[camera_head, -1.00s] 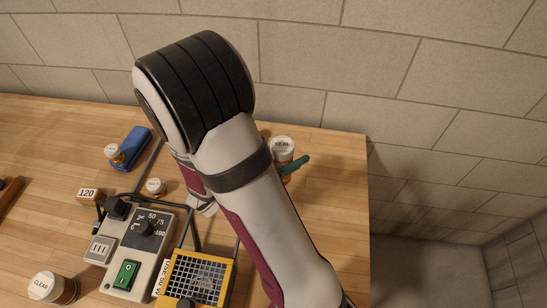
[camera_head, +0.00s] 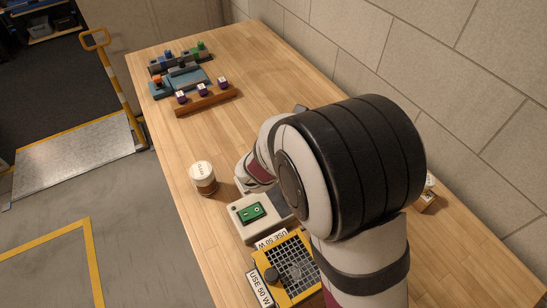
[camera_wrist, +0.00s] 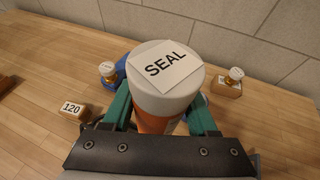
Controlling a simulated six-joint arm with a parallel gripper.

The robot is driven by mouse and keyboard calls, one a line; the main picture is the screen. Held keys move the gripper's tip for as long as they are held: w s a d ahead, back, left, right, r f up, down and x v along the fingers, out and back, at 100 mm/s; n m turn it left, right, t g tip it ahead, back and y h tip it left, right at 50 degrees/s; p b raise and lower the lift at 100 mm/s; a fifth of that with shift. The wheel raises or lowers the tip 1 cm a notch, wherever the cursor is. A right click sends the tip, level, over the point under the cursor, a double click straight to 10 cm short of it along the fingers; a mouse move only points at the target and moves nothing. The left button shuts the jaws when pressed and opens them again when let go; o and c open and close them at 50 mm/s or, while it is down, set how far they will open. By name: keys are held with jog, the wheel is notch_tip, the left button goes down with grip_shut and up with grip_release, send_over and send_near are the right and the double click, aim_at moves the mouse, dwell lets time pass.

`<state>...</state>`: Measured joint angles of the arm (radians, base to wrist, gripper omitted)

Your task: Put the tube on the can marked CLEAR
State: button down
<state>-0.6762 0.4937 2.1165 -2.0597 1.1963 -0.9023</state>
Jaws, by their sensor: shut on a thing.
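The can marked CLEAR (camera_head: 203,178) stands upright near the table's left edge in the head view, with a white lid and a brown body. My gripper (camera_wrist: 161,112) shows in the wrist view with green fingers on both sides of an orange container with a white lid marked SEAL (camera_wrist: 165,75). It is shut on this container. In the head view my arm hides the gripper and what it holds. I cannot make out a separate tube.
A control box with a green switch (camera_head: 252,210) and a yellow mesh-topped unit (camera_head: 291,266) stand near the CLEAR can. A wooden rail (camera_head: 205,99) holds small purple-and-white pieces. The wrist view shows a block marked 120 (camera_wrist: 73,108). Bare table lies beyond the can.

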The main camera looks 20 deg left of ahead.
jog(key=s+a+r+n+t+y, duration=0.1)
jog(key=a+r+n+y, duration=0.15)
jog(key=a, duration=0.65)
jog(key=s+a+r+n+y, duration=0.1)
jog(key=a+r+n+y, duration=0.2)
jog(key=a, duration=0.6)
send_over(204, 163)
jog(key=shift+y, duration=0.35)
jog(key=shift+w+f, duration=0.15)
jog(key=shift+f, duration=2.7)
jog(key=shift+w+f, duration=0.15)
jog(key=shift+f, duration=2.7)
jog(key=shift+c, duration=0.9)
grip_release()
jog(key=shift+f, duration=0.15)
jog(key=shift+s+r, duration=0.25)
jog(key=shift+r, duration=0.05)
jog(key=v, duration=1.1)
jog(key=shift+s, duration=0.3)
